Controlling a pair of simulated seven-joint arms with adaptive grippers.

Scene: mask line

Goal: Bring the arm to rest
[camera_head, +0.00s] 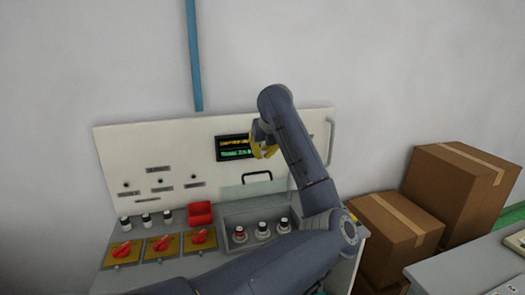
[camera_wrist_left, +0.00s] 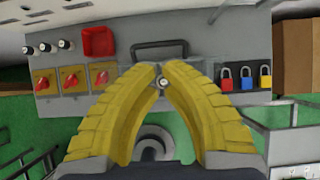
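My left arm comes in from the bottom and bends up in front of the control panel (camera_head: 115,150). In the left wrist view the two yellow fingers of the gripper (camera_wrist_left: 160,68) arch inward. Their tips come nearly together, with only a thin gap and nothing held between them. A small round knob shows behind this gap. My right gripper is in neither view.
The console carries red rotary switches (camera_head: 161,243), a red box (camera_head: 200,213), several knobs and a dark handle (camera_head: 257,175). Padlocks (camera_wrist_left: 247,84) hang at the right in the wrist view. Cardboard boxes (camera_head: 457,190) and a grey table (camera_head: 470,265) stand at the right.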

